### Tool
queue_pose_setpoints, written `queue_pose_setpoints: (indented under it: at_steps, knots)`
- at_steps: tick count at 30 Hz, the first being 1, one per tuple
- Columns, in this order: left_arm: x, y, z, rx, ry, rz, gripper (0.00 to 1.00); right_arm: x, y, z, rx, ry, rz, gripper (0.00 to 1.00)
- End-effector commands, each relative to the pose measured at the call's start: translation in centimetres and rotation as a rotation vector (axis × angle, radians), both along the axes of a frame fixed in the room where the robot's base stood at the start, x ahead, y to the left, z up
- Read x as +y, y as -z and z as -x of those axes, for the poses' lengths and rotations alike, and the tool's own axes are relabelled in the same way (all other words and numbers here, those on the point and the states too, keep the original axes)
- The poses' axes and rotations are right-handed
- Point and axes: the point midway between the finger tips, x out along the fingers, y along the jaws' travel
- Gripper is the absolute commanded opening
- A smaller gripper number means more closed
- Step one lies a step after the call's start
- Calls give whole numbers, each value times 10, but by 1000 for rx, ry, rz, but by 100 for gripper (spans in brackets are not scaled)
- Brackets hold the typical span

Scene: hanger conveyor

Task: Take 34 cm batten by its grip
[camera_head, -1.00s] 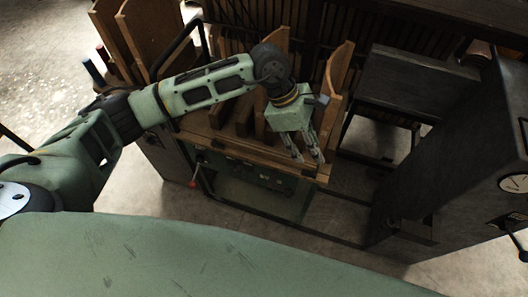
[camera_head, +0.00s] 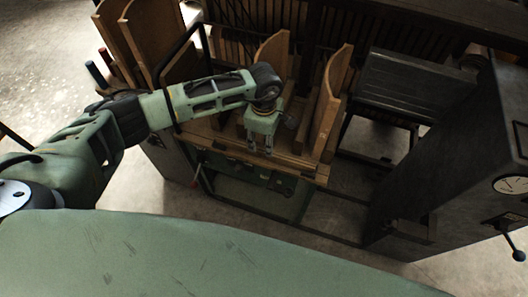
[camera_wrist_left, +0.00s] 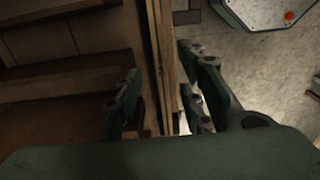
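My left gripper (camera_head: 261,149) points down over the front part of the wooden rack (camera_head: 308,172). In the left wrist view its two fingers (camera_wrist_left: 165,105) are apart, with a narrow wooden edge (camera_wrist_left: 162,45) running between them. I cannot tell whether they touch it. Several wooden boards stand in the rack, one of them (camera_head: 309,118) to the right of the gripper. More wooden pieces (camera_wrist_left: 65,83) show at the left of the wrist view. Which piece is the 34 cm batten, and where its grip is, I cannot tell. My right gripper is not in view.
A tall curved wooden panel (camera_head: 331,103) stands on the rack's right side, and others (camera_head: 152,40) at far left. A black tube frame (camera_head: 160,85) rises beside my left arm. A dark bench (camera_head: 415,85) and a dark machine with a dial (camera_head: 510,185) stand right.

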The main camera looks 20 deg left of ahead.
Motion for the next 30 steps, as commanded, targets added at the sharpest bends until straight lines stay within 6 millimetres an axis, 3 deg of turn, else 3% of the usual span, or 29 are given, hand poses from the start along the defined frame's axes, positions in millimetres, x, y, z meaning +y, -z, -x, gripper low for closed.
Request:
queue_pose_setpoints:
  at_steps: [12,21,30]
  knots:
    - [0,57,1,3,-1,0,36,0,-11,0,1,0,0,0]
    - [0,63,1,0,0,0,36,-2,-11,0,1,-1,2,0]
    - [0,63,1,1,0,0,11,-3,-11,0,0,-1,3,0]
